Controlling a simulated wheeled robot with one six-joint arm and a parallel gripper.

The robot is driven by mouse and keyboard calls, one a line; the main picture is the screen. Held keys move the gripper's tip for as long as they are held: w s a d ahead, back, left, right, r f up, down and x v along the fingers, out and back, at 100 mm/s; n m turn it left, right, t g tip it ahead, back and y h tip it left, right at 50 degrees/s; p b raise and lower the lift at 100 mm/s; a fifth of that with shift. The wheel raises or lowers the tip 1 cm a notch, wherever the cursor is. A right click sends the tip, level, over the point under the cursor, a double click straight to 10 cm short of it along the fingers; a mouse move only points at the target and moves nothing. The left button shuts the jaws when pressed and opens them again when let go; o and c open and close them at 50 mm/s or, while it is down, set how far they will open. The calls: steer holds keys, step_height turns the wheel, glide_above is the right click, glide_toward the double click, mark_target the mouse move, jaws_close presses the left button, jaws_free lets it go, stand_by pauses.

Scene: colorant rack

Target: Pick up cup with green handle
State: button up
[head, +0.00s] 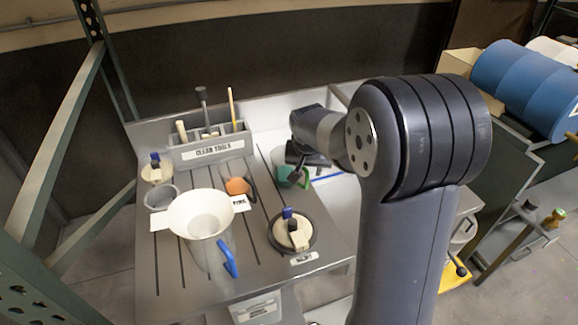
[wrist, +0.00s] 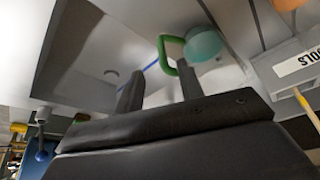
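The cup with the green handle (head: 297,178) sits on the grey bench in the head view, partly hidden by my gripper (head: 306,163). In the wrist view its green loop handle (wrist: 163,50) and teal body (wrist: 205,45) show at the top. My gripper (wrist: 158,82) is open, with its two fingers apart and nothing held between them. The handle lies just beyond the fingertips, with its lower end close to the right finger. I cannot tell whether they touch.
A large white cup with a blue handle (head: 201,216) stands front left. A cup with an orange handle (head: 237,187) is left of the green one. A lidded can (head: 291,233) stands in front. A labelled tool holder (head: 207,148) is at the back.

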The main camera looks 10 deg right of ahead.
mark_target(307, 176)
steer(key=shift+a+p+x, duration=0.2)
steer(key=shift+p+x, duration=0.55)
steer(key=shift+x, duration=2.8)
steer(key=shift+c, duration=0.3)
jaws_close()
